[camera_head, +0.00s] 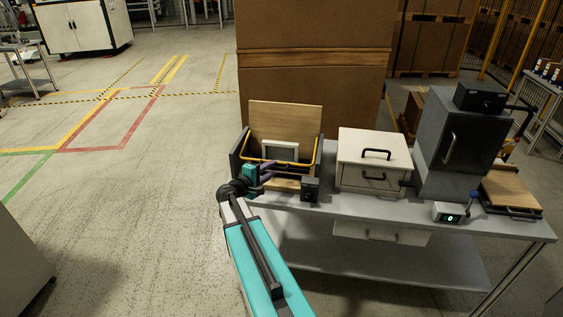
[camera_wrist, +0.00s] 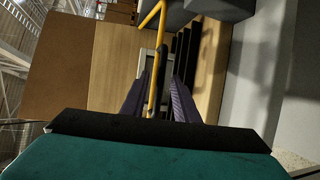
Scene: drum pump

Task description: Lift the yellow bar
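The yellow bar (camera_head: 290,164) is a bent rail along the front of a wooden-backed box on the table, with arms running back at both sides. In the wrist view the yellow bar (camera_wrist: 154,88) runs lengthwise between my two purple fingers. My gripper (camera_head: 270,170) is at the left part of the bar, in front of the box. In the wrist view my gripper (camera_wrist: 161,80) is open, with a gap between the fingers wider than the bar. The bar looks nearer the left finger; I cannot tell whether they touch.
The box has an upright wooden panel (camera_head: 285,120) and a pale grey frame (camera_head: 281,150) inside. A small black block (camera_head: 310,189) stands in front of it.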

